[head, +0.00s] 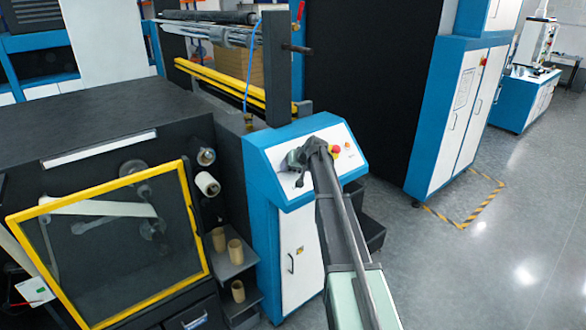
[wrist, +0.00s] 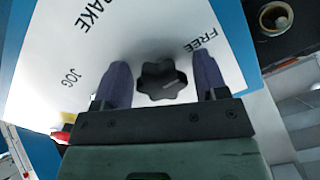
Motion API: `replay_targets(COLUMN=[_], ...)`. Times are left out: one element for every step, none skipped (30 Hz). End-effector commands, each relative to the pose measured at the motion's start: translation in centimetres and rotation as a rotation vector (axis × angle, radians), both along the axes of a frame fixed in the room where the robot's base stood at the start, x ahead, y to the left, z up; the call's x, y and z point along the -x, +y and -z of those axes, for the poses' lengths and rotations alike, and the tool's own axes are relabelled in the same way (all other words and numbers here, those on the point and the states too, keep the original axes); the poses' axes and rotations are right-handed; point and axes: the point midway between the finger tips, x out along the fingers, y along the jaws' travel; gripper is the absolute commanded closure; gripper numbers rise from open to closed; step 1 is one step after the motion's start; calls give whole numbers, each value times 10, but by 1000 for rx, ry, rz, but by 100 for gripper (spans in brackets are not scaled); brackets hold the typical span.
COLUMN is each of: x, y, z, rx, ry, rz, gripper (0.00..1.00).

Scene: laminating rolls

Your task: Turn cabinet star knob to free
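The black star knob (wrist: 163,82) sits on the white sloped panel of the blue control cabinet, seen in the wrist view. The word FREE (wrist: 201,41) is printed to its upper right, a partly cut-off word ending in RAKE (wrist: 78,27) to its upper left and JOG (wrist: 76,77) farther left. My gripper (wrist: 162,80) is open, with one purple finger on each side of the knob and a visible gap on both sides. In the head view my gripper (head: 302,160) is over the left part of the cabinet's panel (head: 275,165), and the knob is hidden there.
A red button (head: 336,149) and a yellow one are on the panel right of my gripper. A yellow-framed window (head: 110,250) and cardboard cores (head: 235,250) are at the left. A dark upright post (head: 276,70) stands behind the cabinet. Open floor lies at the right.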

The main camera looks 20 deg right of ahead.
Motion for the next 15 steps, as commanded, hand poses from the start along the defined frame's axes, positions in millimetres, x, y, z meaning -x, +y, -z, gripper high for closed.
replay_targets(x=[0,0,0,0,0,1,2,3,6,9,13,18,22,27,34], y=[0,0,0,0,0,0,0,-1,-1,-2,-3,-4,-5,-6,-8], z=[0,0,0,0,0,-1,-3,-5,-10,-14,-19,-26,-32,-38,-47], rx=[0,0,0,0,0,-1,-1,-1,-1,-1,-1,-1,-1,-1,-1], ry=[0,0,0,0,0,0,0,0,0,0,0,0,0,0,-1], rz=[0,0,0,0,0,1,1,1,1,1,1,1,1,1,1], gripper=[34,34,34,34,34,34,34,34,34,34,34,34,34,34,34])
